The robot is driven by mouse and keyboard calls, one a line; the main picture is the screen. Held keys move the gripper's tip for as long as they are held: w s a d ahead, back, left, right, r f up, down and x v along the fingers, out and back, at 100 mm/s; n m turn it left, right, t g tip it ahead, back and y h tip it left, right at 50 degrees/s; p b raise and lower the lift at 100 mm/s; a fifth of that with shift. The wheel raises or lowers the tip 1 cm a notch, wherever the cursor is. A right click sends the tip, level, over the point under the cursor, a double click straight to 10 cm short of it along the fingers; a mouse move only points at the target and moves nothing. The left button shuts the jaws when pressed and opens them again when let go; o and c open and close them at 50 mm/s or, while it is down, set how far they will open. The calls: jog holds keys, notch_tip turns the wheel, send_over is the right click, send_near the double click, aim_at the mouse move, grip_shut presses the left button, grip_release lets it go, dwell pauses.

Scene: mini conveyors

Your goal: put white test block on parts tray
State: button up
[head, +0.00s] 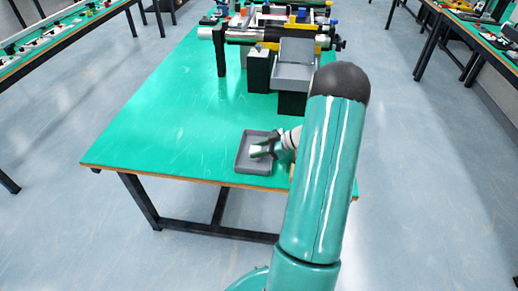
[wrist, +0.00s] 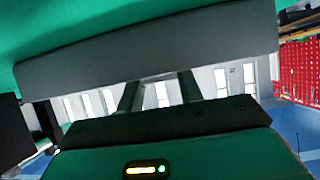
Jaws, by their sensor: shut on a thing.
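The grey parts tray (head: 239,163) lies on the green table near its front edge in the head view. The white test block (head: 257,150) shows as a small white patch between the dark fingers of my gripper (head: 262,148), over the inside of the tray. My gripper is shut on the block. I cannot tell whether the block touches the tray floor. In the wrist view the tray's grey side (wrist: 150,55) crosses the picture and hides the fingertips and the block. My two fingers (wrist: 158,92) reach up behind it.
A mini conveyor (head: 270,38) with a grey chute (head: 294,65) and black boxes (head: 259,70) stands at the back of the table. The green table top (head: 170,120) is clear left of the tray. Other tables stand at both sides.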

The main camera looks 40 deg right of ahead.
jog(key=o, duration=1)
